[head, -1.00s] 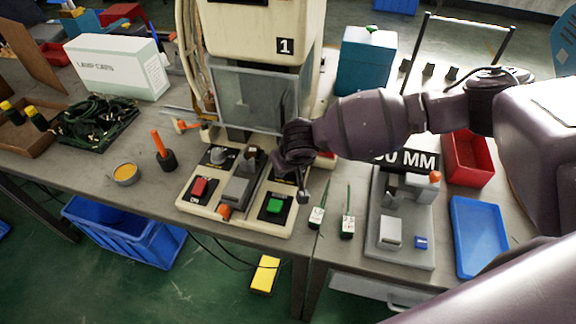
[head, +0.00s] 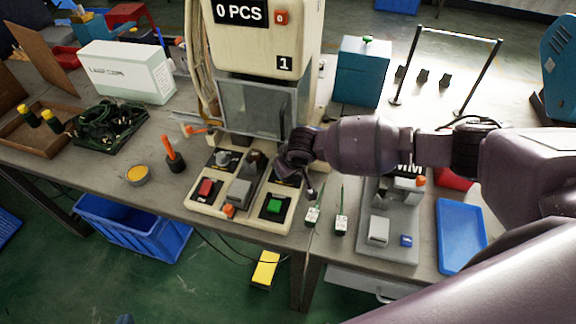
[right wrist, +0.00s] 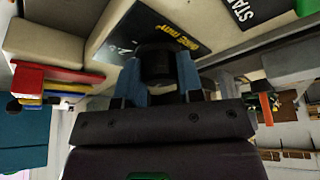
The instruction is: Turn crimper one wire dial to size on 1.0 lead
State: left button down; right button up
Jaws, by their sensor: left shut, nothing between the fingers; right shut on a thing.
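Crimper one (head: 252,38) is the cream machine marked "1", with "0 PCS" on its display. Its base panel has a red button (head: 206,188), a green button (head: 274,206) and a grey knob (head: 223,159). My right gripper (head: 306,190) is over the panel's right rear corner and hides the dial there. In the right wrist view its blue fingers are shut on the black wire dial (right wrist: 157,66), beside an inverted "WIRE MM²" label. The dial's setting cannot be read. A small tip of my left gripper (head: 124,319) shows at the bottom edge, away from everything.
A grey fixture (head: 388,247) and blue tray (head: 461,238) are further right.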

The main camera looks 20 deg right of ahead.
jog(key=shift+n+y+p, duration=0.35)
jog(key=shift+n+y, duration=0.05)
jog(key=shift+n, duration=0.5)
jog(key=shift+n+g+y, duration=0.3)
jog(key=shift+n+y, duration=0.1)
jog(key=shift+n, duration=0.8)
jog(key=n+g+b, duration=0.1)
jog(key=n+b, duration=0.1)
jog(key=n, duration=0.1)
jog(key=shift+w+f+y, duration=0.1)
jog(key=shift+y, duration=0.3)
pick_arm(q)
jog(key=shift+s+f+b, duration=0.15)
jog(key=shift+f+b, duration=0.35)
jog(key=shift+f, duration=0.7)
pick_arm(e)
jog(key=shift+n+g, duration=0.3)
jog(key=shift+n, duration=0.6)
jog(key=o, duration=0.9)
pick_arm(q)
jog(key=shift+w+r, duration=0.15)
jog(key=shift+w, duration=0.1)
pick_arm(e)
jog(key=shift+d, duration=0.1)
